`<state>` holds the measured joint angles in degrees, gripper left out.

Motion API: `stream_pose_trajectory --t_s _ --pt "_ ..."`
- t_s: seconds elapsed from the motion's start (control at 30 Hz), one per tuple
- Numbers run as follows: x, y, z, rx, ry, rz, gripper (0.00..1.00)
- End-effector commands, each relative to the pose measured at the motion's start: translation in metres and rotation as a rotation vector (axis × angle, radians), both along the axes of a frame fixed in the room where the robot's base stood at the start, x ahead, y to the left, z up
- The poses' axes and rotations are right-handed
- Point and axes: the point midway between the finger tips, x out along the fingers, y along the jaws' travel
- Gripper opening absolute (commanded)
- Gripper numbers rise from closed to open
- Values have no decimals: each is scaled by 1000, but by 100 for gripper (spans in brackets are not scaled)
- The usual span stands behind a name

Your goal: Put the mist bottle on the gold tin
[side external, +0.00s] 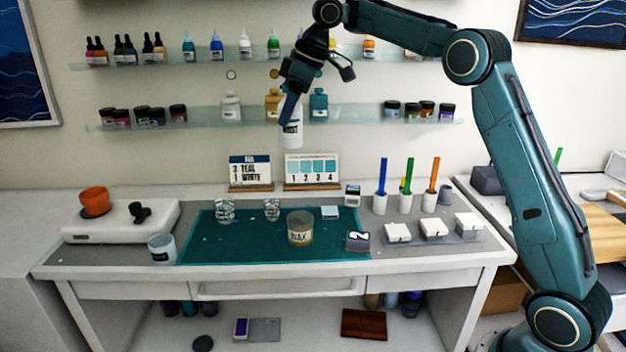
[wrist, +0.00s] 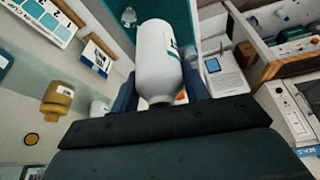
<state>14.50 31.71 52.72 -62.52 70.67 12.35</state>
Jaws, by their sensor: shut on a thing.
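The mist bottle (side external: 291,132) is white with a label and hangs in the air in front of the wall shelves. My gripper (side external: 289,108) is shut on it, well above the work table. In the wrist view the white bottle (wrist: 160,52) fills the space between the dark blue fingers of my gripper (wrist: 160,92). The gold tin (side external: 300,232), marked WAX, stands on the teal mat, below the bottle and far apart from it. Its top looks clear. I cannot make out the tin in the wrist view.
The teal mat (side external: 225,250) also holds glass cups (side external: 225,211) and a block marked 2 (side external: 357,241). Two cards (side external: 312,169) stand behind it. Pen holders (side external: 406,203) and white blocks (side external: 433,228) are to the right. Bottles line the glass shelves (side external: 350,113) behind my gripper.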

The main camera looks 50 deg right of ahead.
Motion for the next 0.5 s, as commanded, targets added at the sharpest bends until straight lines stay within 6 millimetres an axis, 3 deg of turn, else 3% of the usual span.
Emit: stream_pose_trajectory --t_s 0.5 --pt "-12 -11 12 1 -2 -9 16"
